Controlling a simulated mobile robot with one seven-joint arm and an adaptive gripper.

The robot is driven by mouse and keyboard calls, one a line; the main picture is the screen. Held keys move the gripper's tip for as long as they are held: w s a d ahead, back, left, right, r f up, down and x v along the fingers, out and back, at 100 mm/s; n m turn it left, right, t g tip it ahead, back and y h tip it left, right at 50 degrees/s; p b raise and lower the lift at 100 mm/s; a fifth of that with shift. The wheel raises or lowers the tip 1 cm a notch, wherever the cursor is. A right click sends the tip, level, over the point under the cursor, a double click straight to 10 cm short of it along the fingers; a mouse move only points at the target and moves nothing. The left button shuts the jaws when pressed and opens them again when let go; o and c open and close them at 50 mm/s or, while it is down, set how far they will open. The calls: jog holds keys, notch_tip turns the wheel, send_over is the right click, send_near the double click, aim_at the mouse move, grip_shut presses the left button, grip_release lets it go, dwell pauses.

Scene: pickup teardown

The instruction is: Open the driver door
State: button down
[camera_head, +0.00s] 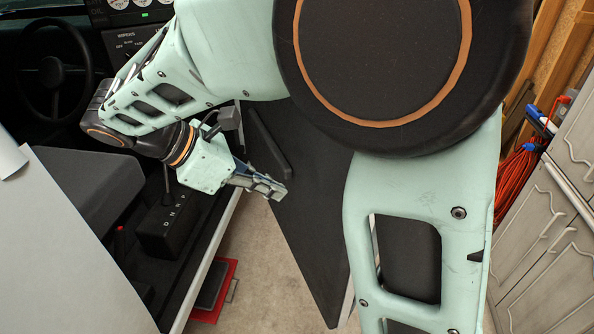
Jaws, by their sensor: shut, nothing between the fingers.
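The driver door (315,235) stands swung out from the cab, its dark inner panel facing the seat side. A gap with bare floor shows between the door and the sill. My gripper (277,190) is shut and empty, in front of the door's inner panel just below a dark raised strip (268,145) on it. I cannot tell whether the gripper touches the panel. My arm hides the door's upper and right parts.
The cab holds a steering wheel (55,75), a seat (90,180) and a shifter box (168,230). A red item (222,290) lies on the floor by the sill. Grey cabinets (555,240) and coiled orange cable (512,180) stand at the right.

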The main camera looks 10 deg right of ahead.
aim_at(335, 205)
jog(key=x, duration=0.3)
jog(key=d+r+x, duration=0.1)
jog(key=x, duration=0.3)
jog(key=p+x, duration=0.1)
jog(key=x, duration=0.3)
jog(key=shift+w+d+r, duration=0.15)
jog(key=shift+w+d, duration=0.05)
jog(key=shift+d, duration=0.15)
jog(key=shift+w+d, duration=0.15)
jog(key=shift+d, duration=0.3)
jog(key=shift+d, duration=0.15)
